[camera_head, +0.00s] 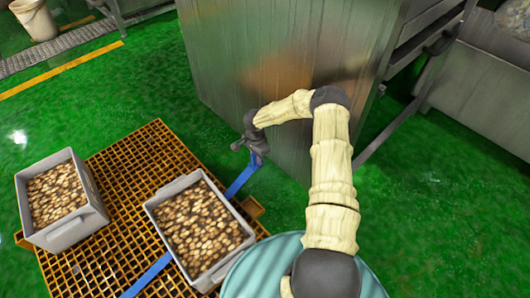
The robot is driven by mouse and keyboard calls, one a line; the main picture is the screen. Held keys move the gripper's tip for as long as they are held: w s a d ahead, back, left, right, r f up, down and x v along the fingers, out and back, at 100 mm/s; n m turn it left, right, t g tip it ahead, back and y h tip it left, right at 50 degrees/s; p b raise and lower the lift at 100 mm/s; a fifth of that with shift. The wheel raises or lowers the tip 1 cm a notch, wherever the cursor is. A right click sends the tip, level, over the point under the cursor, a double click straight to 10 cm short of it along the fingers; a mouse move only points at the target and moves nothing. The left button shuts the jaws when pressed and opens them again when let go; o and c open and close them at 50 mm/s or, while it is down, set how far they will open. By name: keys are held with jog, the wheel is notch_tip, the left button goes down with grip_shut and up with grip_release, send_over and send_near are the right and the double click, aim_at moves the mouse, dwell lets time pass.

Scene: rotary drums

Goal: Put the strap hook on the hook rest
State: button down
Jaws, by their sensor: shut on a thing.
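My gripper (257,153) is in front of the steel cabinet, beyond the right corner of the orange grating pallet. It is shut, with the upper end of a blue strap (241,181) at its fingers. The strap hook itself is too small and dark to make out apart from the fingers. I cannot pick out the hook rest for certain; a small orange block (251,207) sits at the pallet's right edge.
Two grey crates of brown round pieces, one nearer (160,226) and one at left (22,205), stand on the pallet (140,150). The steel cabinet (245,60) is close behind my gripper. A white bucket (36,20) stands far left.

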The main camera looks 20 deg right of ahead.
jog(key=s+a+r+n+p, duration=0.2)
jog(key=a+r+n, duration=0.4)
jog(key=r+n, duration=0.6)
jog(key=shift+s+a+n, duration=0.15)
jog(key=shift+s+n, duration=0.2)
jog(key=shift+n, duration=0.35)
jog(key=shift+a+f, duration=0.1)
